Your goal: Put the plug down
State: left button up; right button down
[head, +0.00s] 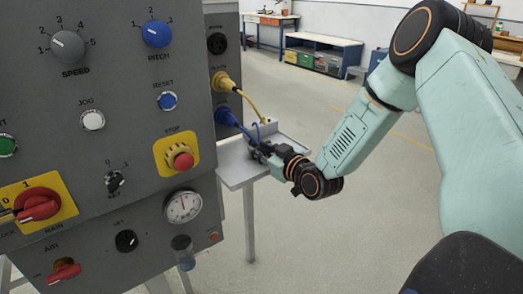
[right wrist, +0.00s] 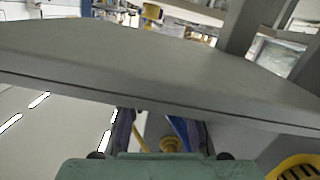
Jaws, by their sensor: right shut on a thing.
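My right gripper (head: 259,150) is at the grey side shelf (head: 234,173), low and close to its surface. It is shut on the plug, which is mostly hidden by the fingers in the head view. In the right wrist view, a yellow part (right wrist: 170,145) and a blue part (right wrist: 181,128) show between the fingers; I cannot tell which belongs to the plug. My left gripper is not in view.
The grey control cabinet (head: 120,130), with knobs, buttons and a gauge (head: 183,206), stands close on the left. A black socket (head: 217,43) is high on its side. The shelf has a raised rim at the back. The floor to the right is clear.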

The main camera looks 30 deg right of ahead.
jog(key=shift+s+f, duration=0.1)
jog(key=c, duration=1.5)
grip_release()
jog(key=shift+a, duration=0.1)
jog(key=o, duration=0.4)
jog(key=shift+f, duration=0.15)
